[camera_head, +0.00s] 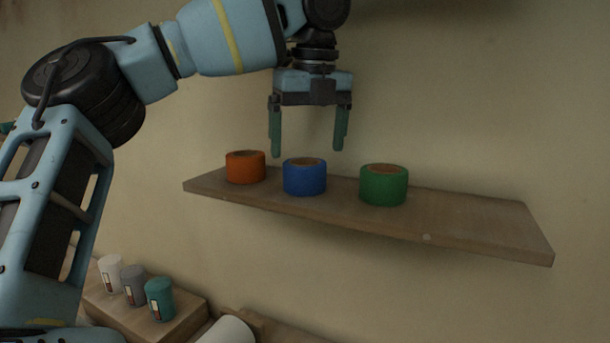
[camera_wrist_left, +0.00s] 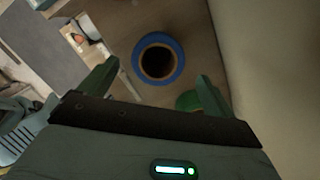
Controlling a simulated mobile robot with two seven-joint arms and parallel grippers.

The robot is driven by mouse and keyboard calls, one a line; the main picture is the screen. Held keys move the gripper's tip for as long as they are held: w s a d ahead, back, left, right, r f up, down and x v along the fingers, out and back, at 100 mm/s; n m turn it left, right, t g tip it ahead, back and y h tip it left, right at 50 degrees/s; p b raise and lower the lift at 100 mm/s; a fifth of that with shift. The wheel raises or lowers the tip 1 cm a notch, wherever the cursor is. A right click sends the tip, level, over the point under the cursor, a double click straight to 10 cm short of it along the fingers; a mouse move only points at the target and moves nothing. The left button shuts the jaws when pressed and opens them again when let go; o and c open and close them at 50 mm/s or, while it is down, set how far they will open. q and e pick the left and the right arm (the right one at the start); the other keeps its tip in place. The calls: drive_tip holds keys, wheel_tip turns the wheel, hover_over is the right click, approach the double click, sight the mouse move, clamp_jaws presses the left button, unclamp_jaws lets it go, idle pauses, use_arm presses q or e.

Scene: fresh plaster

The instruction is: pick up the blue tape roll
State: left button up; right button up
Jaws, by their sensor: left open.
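The blue tape roll (camera_head: 304,178) lies flat on a wooden wall shelf (camera_head: 470,218), between an orange roll and a green roll. My left gripper (camera_head: 307,148) is open and empty above the blue roll, fingers pointing down and apart from it. In the left wrist view the blue roll (camera_wrist_left: 158,60) shows from above as a ring with a dark hole, ahead of and between the two fingertips (camera_wrist_left: 158,72). My right gripper is not in view.
The orange tape roll (camera_head: 245,167) stands left of the blue one and the green tape roll (camera_head: 384,185) right of it, with narrow gaps. The shelf's right end is bare. Below left, several small cans (camera_head: 160,299) stand on a wooden block (camera_head: 185,322). The wall is close behind.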

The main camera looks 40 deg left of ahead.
sight(305, 169)
use_arm(q)
drive_tip(key=shift+w+a+f, duration=0.1)
drive_tip(key=shift+a+f, duration=0.05)
drive_tip(key=shift+f, duration=0.4)
drive_tip(key=f, duration=0.3)
drive_tip(key=f+p, duration=0.1)
drive_tip(key=shift+a+f, duration=0.2)
drive_tip(key=shift+a, duration=0.2)
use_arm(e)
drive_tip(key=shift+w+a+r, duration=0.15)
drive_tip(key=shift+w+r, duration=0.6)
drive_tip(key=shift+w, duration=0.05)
use_arm(q)
drive_tip(key=shift+c, duration=0.2)
drive_tip(key=c, duration=1)
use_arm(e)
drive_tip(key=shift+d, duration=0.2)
